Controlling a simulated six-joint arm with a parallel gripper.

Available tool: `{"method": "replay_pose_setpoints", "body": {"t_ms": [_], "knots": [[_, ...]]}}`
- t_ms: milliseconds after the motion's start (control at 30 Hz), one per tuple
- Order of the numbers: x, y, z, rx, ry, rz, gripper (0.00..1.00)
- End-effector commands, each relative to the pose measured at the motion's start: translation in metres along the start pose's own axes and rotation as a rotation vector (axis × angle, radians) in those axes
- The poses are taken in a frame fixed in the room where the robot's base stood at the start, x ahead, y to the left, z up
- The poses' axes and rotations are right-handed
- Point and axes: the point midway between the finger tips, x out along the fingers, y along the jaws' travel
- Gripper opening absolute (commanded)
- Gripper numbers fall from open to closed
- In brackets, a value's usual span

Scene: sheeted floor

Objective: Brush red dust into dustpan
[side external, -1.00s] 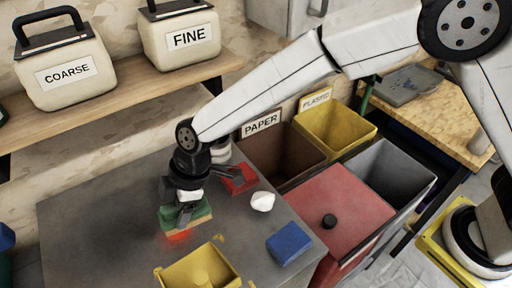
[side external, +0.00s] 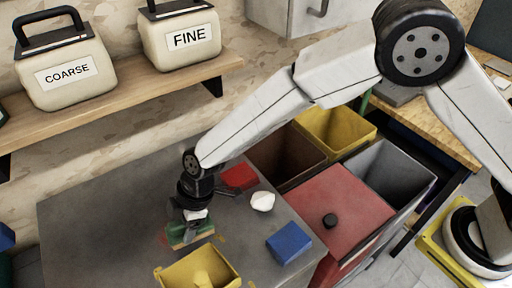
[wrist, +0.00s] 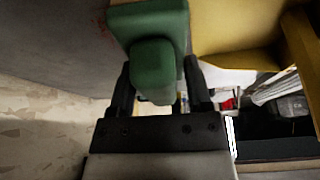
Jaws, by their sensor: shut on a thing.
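My gripper (side external: 193,212) is shut on a green brush (side external: 184,232) with tan bristles at its lower edge. The brush is low over the grey worktop, just behind and left of the yellow dustpan (side external: 203,268). In the wrist view the green brush (wrist: 158,62) sits between my fingers, and the yellow dustpan (wrist: 240,32) is beside it on the right. A faint patch of red dust (side external: 163,240) shows just left of the brush. The brush hides part of the surface there, so I cannot tell how much dust lies under it.
On the grey worktop (side external: 95,220) are a red block (side external: 240,176), a white lump (side external: 262,201) and a blue block (side external: 289,243). Several bins stand to the right, including a yellow bin (side external: 350,128) and a red-lidded one (side external: 340,205). A shelf (side external: 120,103) holds two labelled containers.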

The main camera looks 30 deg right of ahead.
Motion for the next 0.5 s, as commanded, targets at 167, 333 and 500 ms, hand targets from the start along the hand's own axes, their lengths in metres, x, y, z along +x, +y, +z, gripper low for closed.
{"method": "replay_pose_setpoints", "body": {"t_ms": [167,333,500], "knots": [[0.02,0.002,0.008,0.0,-0.001,0.0,0.17],[0.02,0.019,0.006,0.0,0.001,0.002,0.09],[0.021,0.035,0.005,0.0,0.001,0.001,0.09]]}}
